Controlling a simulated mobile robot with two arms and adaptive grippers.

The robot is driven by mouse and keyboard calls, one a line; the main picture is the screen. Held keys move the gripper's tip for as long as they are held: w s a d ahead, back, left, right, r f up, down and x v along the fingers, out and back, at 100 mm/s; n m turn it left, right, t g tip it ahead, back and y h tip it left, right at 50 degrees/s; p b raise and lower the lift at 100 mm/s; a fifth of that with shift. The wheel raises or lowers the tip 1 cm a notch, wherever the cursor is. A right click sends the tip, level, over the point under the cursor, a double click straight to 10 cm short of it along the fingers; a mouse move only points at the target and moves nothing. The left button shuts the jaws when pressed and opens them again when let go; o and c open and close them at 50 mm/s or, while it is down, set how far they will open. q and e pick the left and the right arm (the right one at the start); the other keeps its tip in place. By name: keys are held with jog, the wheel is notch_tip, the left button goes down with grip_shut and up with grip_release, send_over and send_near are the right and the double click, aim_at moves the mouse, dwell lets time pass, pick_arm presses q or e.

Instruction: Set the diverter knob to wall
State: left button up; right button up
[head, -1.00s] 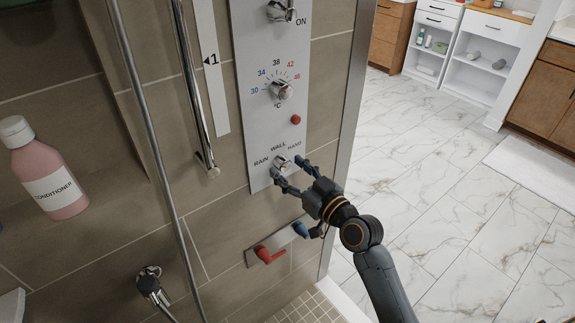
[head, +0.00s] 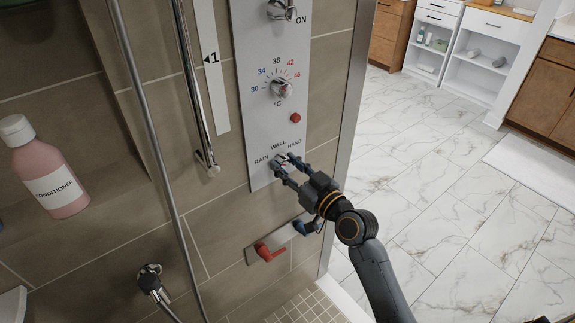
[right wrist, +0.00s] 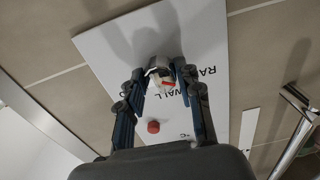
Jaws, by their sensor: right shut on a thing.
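The diverter knob (head: 281,159) is a small chrome knob low on the pale shower panel (head: 266,128), below the labels RAIN, WALL and HAND. My right gripper (head: 283,164) is shut on the knob, with a finger on either side, and partly hides it in the head view. In the right wrist view the knob (right wrist: 158,64) sits between the fingertips (right wrist: 160,72). Its red mark points roughly toward the WALL label (right wrist: 186,94); the exact alignment is hard to tell. My left gripper is not in view.
A temperature knob (head: 281,89) and a red button (head: 295,118) are above on the panel. A red lever (head: 267,253) and a blue lever (head: 303,227) are below. A shower hose (head: 155,150) and a conditioner bottle (head: 48,172) are left. Open marble floor lies right.

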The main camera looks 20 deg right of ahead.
jog(key=m+p, duration=0.3)
jog(key=m, duration=0.3)
jog(key=shift+r, duration=0.1)
jog(key=m+p, duration=0.2)
jog(key=m, duration=0.3)
jog(key=shift+m, duration=0.4)
dwell(0.3)
jog(key=o, duration=1.2)
jog(key=shift+c, duration=0.2)
